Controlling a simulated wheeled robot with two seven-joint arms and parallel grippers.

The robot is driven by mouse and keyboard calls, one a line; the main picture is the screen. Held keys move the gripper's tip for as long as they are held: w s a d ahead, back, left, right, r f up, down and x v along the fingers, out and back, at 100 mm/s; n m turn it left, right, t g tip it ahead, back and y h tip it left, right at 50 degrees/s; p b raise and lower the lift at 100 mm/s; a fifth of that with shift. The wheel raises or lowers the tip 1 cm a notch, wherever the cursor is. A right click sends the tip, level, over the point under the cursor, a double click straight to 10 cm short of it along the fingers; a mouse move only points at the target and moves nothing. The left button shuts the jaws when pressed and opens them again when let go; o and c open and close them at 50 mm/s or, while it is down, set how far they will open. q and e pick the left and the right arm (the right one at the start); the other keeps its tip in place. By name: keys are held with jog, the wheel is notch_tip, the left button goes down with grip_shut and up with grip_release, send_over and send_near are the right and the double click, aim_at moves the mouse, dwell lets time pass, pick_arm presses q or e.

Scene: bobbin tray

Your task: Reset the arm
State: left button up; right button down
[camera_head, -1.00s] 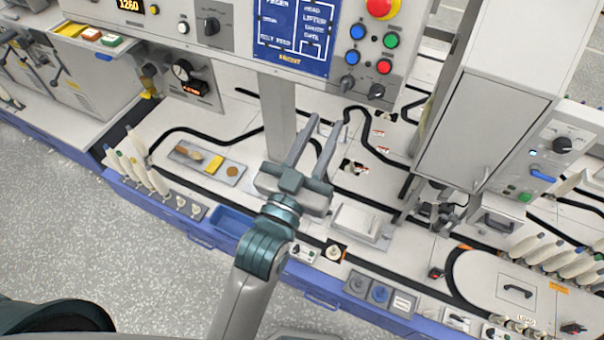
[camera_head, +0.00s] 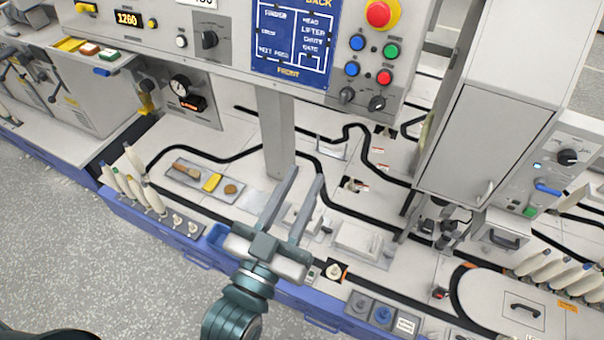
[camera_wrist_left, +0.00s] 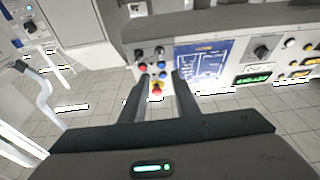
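My left gripper (camera_head: 296,202) is in the lower middle of the head view, above the front part of the machine's white deck. Its two long grey fingers stand apart with nothing between them. In the left wrist view the fingers (camera_wrist_left: 160,85) are also apart and empty, with the button panel and blue screen beyond them. My right gripper is in neither view.
A control panel with a red emergency button (camera_head: 379,14) and a blue screen (camera_head: 290,38) stands behind. A grey cabinet (camera_head: 487,140) is at right. White bobbins (camera_head: 130,180) stand at left, near a small tray (camera_head: 203,179).

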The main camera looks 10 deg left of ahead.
pick_arm(q)
notch_tip(320, 180, down, 39)
jog(key=w+m+g+y, duration=0.1)
jog(key=g+y, duration=0.1)
jog(key=g, duration=0.5)
jog(key=s+a+f+g+y, duration=0.15)
jog(key=s+f, duration=0.25)
jog(key=f, duration=0.5)
jog(key=s+a+f+g, duration=0.3)
jog(key=s+f, duration=0.1)
jog(key=f, duration=0.5)
jog(key=s+a+f+g+y, duration=0.1)
jog(key=s+a+f+g, duration=0.1)
jog(key=s+a+f, duration=0.3)
jog(key=s+a+f+n+g+y, duration=0.1)
jog(key=s+a+f, duration=0.4)
jog(key=s, duration=0.9)
jog(key=s+a+f+n+g+y, duration=0.1)
jog(key=s+a+f+g, duration=0.3)
jog(key=s+f, duration=0.5)
jog(key=shift+s+a+f, duration=0.3)
jog(key=shift+a+f, duration=0.25)
jog(key=shift+a, duration=0.55)
jog(key=shift+w+d, duration=0.1)
